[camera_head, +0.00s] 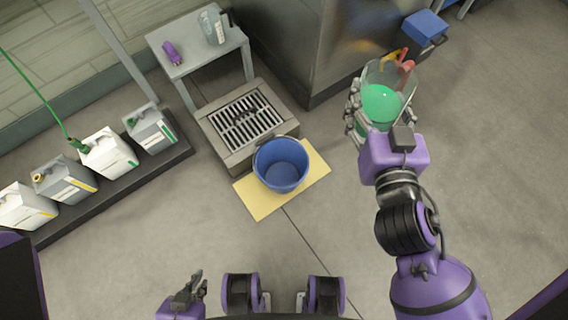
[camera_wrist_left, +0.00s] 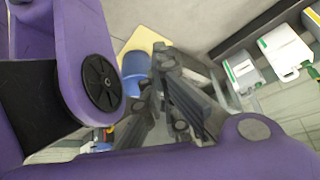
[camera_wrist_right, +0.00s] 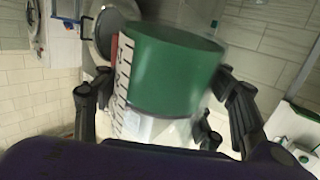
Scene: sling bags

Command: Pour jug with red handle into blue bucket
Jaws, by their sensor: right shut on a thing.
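A clear jug (camera_head: 388,82) with a red handle (camera_head: 405,72) holds green liquid (camera_head: 381,104). My right gripper (camera_head: 377,110) is shut on the jug, at the upper right of the head view. In the right wrist view the jug's green contents (camera_wrist_right: 178,70) and its scale marks show between the fingers. The blue bucket (camera_head: 281,165) stands on a yellow mat (camera_head: 262,204), to the left of and below the jug in the head view; its visible inside looks empty. My left gripper (camera_head: 190,287) is low at the front left, away from both, and looks open.
A floor drain grate (camera_head: 246,119) lies behind the bucket. A small grey table (camera_head: 200,48) holds another clear jug (camera_head: 213,27) and a purple item (camera_head: 172,52). Several canisters (camera_head: 108,154) stand on a dark platform at left. A blue box (camera_head: 424,27) is at upper right.

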